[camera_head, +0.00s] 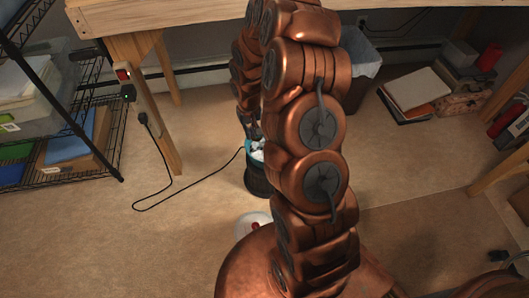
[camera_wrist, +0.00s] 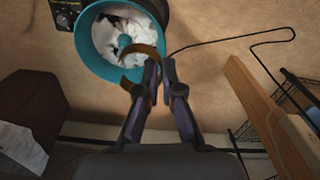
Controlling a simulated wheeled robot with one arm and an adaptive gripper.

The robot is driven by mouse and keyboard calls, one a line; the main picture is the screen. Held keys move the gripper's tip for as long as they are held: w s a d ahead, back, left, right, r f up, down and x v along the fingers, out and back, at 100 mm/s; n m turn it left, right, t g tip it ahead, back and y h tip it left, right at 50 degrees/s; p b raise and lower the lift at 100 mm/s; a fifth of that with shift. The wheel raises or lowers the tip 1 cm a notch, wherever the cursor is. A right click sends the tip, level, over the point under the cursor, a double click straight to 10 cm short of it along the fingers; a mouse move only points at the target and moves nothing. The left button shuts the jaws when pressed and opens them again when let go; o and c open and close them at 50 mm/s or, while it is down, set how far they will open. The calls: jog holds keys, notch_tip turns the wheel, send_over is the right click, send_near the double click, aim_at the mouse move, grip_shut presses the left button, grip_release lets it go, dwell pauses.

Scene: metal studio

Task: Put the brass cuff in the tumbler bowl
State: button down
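The tumbler bowl (camera_wrist: 84,52) has a teal rim and a teal centre post, with white contents inside. It stands on the floor, and in the head view (camera_head: 257,152) it is partly hidden by my arm. The brass cuff (camera_wrist: 150,49) is a curved, open brown-gold band in the wrist view. It overlaps the bowl's opening near the rim on the gripper side. My gripper (camera_wrist: 160,67) has its fingertips close together at the cuff, apparently pinching its band. The cuff's height above the bowl cannot be told.
A black cable (camera_head: 180,190) runs along the floor to the bowl. A wooden bench leg (camera_head: 155,110) and wire shelf (camera_head: 75,160) stand left. A grey bin (camera_head: 362,65) stands behind my arm. A white round object with a red spot (camera_head: 252,222) lies in front.

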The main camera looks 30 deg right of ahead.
jog(key=s+d+f+b, duration=0.1)
jog(key=d+f+b, duration=0.4)
jog(key=f+b, duration=0.4)
jog(key=shift+s+f+m, duration=0.2)
jog(key=shift+f+m, duration=0.2)
jog(key=shift+f, duration=0.3)
jog(key=shift+f, duration=0.1)
jog(key=shift+f+b, duration=1.75)
jog(key=shift+f, duration=1.45)
jog(key=shift+f, duration=0.55)
jog(key=c, duration=1.2)
grip_release()
jog(key=shift+c, duration=0.2)
jog(key=shift+r, duration=0.1)
notch_tip(320, 180, up, 12)
